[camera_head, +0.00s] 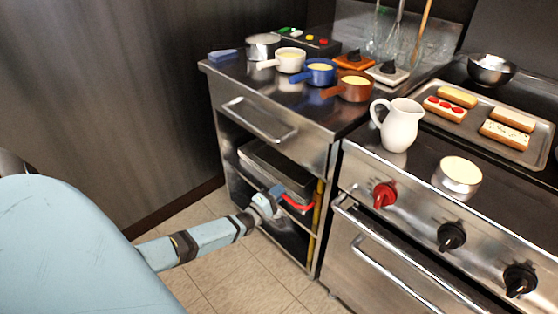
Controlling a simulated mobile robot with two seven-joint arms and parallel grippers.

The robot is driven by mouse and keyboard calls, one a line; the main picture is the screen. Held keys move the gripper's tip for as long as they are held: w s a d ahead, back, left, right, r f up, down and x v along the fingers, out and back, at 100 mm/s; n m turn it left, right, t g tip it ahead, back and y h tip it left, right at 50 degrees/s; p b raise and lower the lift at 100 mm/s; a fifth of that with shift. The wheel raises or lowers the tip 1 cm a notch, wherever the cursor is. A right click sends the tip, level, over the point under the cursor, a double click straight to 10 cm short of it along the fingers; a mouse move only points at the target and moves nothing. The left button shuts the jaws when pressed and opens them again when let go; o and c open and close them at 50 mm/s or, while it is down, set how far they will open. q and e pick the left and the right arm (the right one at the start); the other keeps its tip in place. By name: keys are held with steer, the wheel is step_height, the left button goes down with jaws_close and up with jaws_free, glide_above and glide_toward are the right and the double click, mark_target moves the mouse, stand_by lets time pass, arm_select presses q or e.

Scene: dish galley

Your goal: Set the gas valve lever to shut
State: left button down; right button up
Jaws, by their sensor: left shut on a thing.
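The gas valve lever (298,205) is red and sits in the open lower bay of the steel cabinet, beside an upright yellow gas pipe (317,215). The lever points left from the pipe, lying roughly across it with a slight tilt. My left gripper (279,194) reaches in from the left and is shut on the lever's outer end, hiding that end. The valve body is too small to make out. My right gripper is not in view.
The cabinet has a steel shelf (247,168) with flat trays (270,163) close above my gripper. The stove with a red knob (384,195) stands to the right. Pots, a white jug (398,124) and a food tray (520,152) stand on top.

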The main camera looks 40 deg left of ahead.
arm_select(q)
steer(key=c, duration=1.1)
jaws_free()
steer(key=shift+c, duration=0.2)
steer(key=p+v, duration=0.2)
steer(key=v, duration=1.2)
